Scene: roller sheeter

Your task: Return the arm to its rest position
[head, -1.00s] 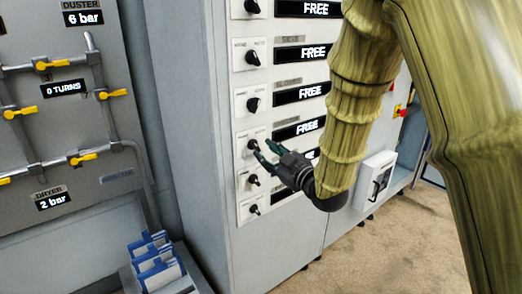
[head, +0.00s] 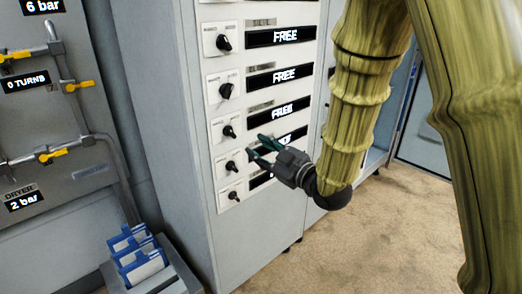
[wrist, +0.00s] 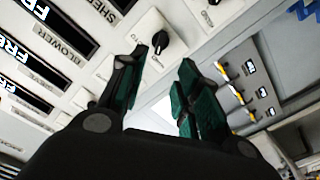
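My gripper (head: 262,150) is in front of the lower part of a tall grey cabinet (head: 172,130) in the head view. Its two dark fingers with green pads are spread apart and hold nothing. In the wrist view my gripper (wrist: 160,88) is open too, with a black rotary knob (wrist: 159,40) on a white plate beyond the fingers. They look apart from it. My arm, in a ribbed olive sleeve, hangs down across the right of the head view.
The cabinet carries a column of knobs (head: 226,90) beside displays reading FREE (head: 285,75). A pipe panel with yellow valve handles (head: 50,154) is at left. A holder with blue-edged cards (head: 140,262) stands low at left. Carpeted floor (head: 370,240) is clear at lower right.

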